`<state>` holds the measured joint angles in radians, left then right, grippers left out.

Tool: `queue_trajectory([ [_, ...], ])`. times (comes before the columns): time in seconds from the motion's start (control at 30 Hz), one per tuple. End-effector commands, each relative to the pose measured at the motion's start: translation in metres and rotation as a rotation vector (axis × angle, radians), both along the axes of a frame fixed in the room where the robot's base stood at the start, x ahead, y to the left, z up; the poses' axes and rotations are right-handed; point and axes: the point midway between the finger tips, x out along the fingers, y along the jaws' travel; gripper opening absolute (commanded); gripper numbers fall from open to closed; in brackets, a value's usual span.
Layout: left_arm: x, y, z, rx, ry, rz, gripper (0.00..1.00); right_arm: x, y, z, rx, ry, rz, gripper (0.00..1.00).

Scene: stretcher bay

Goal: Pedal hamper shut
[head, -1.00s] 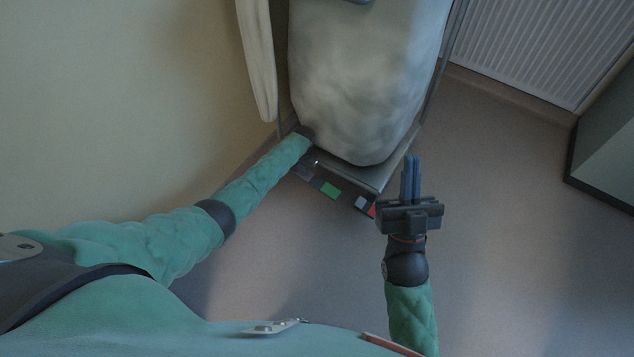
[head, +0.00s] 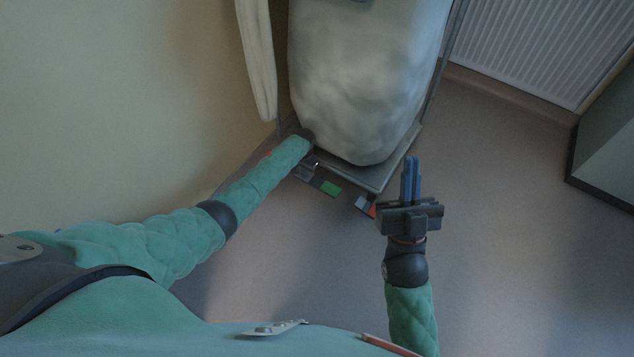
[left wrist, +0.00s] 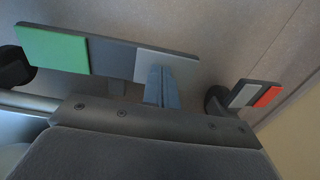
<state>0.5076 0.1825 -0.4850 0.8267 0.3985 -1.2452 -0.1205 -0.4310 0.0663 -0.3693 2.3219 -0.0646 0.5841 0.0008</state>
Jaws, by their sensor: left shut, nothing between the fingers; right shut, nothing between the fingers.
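The hamper's pale bag (head: 365,80) hangs in a dark metal frame at top centre of the head view. At its foot is a pedal bar with a green pad (head: 331,188). In the left wrist view the bar shows a green end (left wrist: 52,48), a dark middle and a light grey end (left wrist: 150,64). My left gripper (left wrist: 160,85) is shut and empty at the light grey end; contact is unclear. In the head view its fingers are hidden. My right gripper (head: 411,160) is shut and empty, right of the hamper. The hamper's top is cut off.
A tall pale panel (head: 258,60) stands left of the bag, near the wall; I cannot tell if it is the lid. Small red and white pads (left wrist: 255,96) sit beside a castor. A radiator (head: 540,45) and a dark-edged box (head: 605,140) are at right. Floor lower right is clear.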

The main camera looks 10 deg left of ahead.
Motion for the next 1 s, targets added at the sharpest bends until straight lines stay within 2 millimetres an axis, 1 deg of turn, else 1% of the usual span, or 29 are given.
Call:
queue_trajectory([
  [0.3,0.0,0.0,-0.005,0.0,0.0,0.0,0.0,0.0,0.0,-0.003,0.0,0.0,0.0,0.0],
  [0.47,0.0,0.0,-0.004,0.0,0.0,0.0,0.0,0.0,0.0,-0.002,0.0,0.0,0.0,0.0],
  [0.57,0.0,0.0,0.0,0.001,0.0,0.0,0.0,0.0,0.0,0.001,0.0,0.0,0.0,0.0],
  [1.0,0.0,0.0,0.028,0.001,0.0,0.0,0.0,0.0,0.0,0.03,0.0,0.0,0.0,0.0],
])
